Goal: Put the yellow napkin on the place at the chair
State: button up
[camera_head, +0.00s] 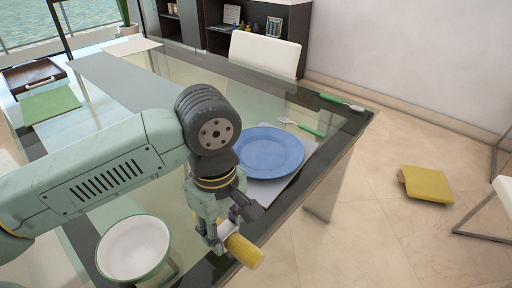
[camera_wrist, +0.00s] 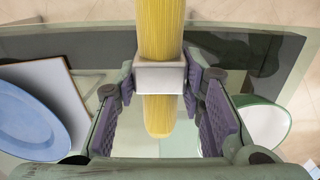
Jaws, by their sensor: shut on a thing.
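The yellow napkin (camera_head: 243,251) is rolled up inside a pale square ring. My gripper (camera_head: 222,232) is shut on it at the ring, above the table's near edge. In the wrist view my gripper (camera_wrist: 160,78) has a finger pad on each side of the ring, and the napkin (camera_wrist: 160,25) sticks out on both sides of it. The place has a blue plate (camera_head: 269,152) on a white mat (camera_head: 277,191), to the right of my gripper. A white chair (camera_head: 265,54) stands behind the table.
The glass table (camera_head: 160,90) also holds a white bowl (camera_head: 133,248) at lower left, green-handled cutlery (camera_head: 308,129) beside the plate and a green mat (camera_head: 50,103) at far left. A yellow cushion-like thing (camera_head: 427,184) lies on the floor at right.

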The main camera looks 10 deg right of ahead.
jog(key=w+p, duration=0.1)
jog(key=w, duration=0.4)
jog(key=w+a+p, duration=0.1)
jog(key=w+p, duration=0.1)
jog(key=w, duration=0.3)
jog(key=w+f+p, duration=0.1)
jog(key=w, duration=0.4)
jog(key=shift+w+a+f, duration=0.1)
jog(key=shift+w+a, duration=0.1)
jog(key=shift+a, duration=0.2)
jog(key=shift+w+f+p, duration=0.15)
jog(key=shift+w+p, duration=0.2)
jog(key=shift+p, duration=0.15)
notch_tip(320, 180, down, 3)
jog(key=shift+s+f+p, duration=0.1)
jog(key=shift+p, duration=0.45)
jog(key=shift+f, duration=0.1)
jog(key=shift+f+b, duration=0.25)
jog(key=shift+b, duration=0.15)
jog(key=o, duration=1.1)
jog(key=shift+r, duration=0.1)
jog(key=shift+o, duration=0.2)
